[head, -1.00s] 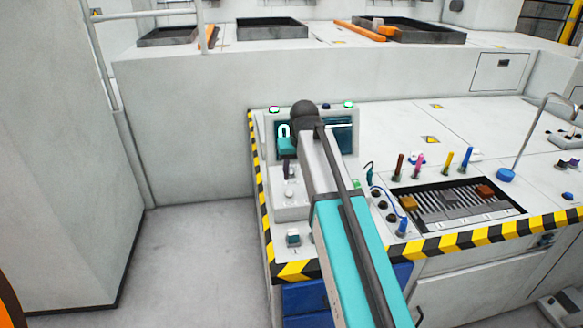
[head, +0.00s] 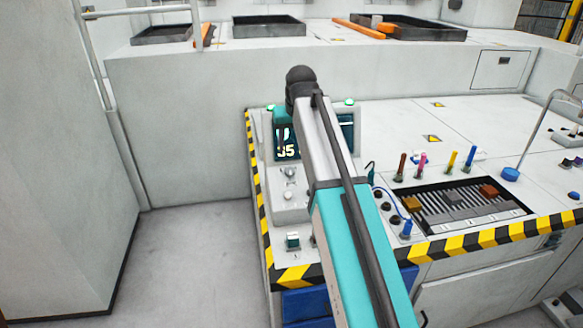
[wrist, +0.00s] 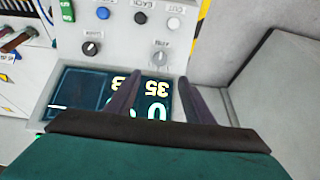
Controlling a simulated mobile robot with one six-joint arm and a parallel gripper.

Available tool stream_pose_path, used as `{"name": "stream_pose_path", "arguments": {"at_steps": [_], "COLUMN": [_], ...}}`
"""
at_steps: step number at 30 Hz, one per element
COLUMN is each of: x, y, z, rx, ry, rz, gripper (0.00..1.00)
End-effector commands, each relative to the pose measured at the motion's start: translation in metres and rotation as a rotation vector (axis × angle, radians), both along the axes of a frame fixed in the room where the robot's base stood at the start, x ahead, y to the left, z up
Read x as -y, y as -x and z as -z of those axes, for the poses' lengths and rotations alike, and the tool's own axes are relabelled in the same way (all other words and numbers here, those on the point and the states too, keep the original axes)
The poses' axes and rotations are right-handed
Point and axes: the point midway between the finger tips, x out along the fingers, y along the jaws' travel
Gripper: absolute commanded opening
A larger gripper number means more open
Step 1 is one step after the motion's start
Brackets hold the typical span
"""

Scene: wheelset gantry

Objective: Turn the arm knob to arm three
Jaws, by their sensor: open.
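My gripper (wrist: 159,77) is open and empty in the wrist view. Its two dark fingers stand apart over the lit screen (wrist: 85,90), with their tips toward a pale grey knob (wrist: 160,60). The fingers do not touch that knob. A black knob (wrist: 91,48) with a white mark sits to its left. The knob labels are upside down and too blurred to read surely, so I cannot tell which is the arm knob. In the head view, my arm covers part of the screen (head: 288,152), and my fingertips are not clearly visible.
Several buttons, including a blue one (wrist: 103,13), line the panel in the wrist view. Striped edging (head: 263,195) borders the console. Floor (head: 195,255) is clear at left.

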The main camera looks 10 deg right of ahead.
Motion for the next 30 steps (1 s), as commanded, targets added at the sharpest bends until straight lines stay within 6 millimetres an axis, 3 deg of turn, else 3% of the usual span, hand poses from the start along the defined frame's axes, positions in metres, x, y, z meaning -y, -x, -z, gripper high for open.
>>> {"name": "stream_pose_path", "arguments": {"at_steps": [30], "x": [0.002], "y": [-0.041], "z": [0.1], "rx": [-0.002], "ry": [0.0], "rz": [0.002], "gripper": [0.48]}}
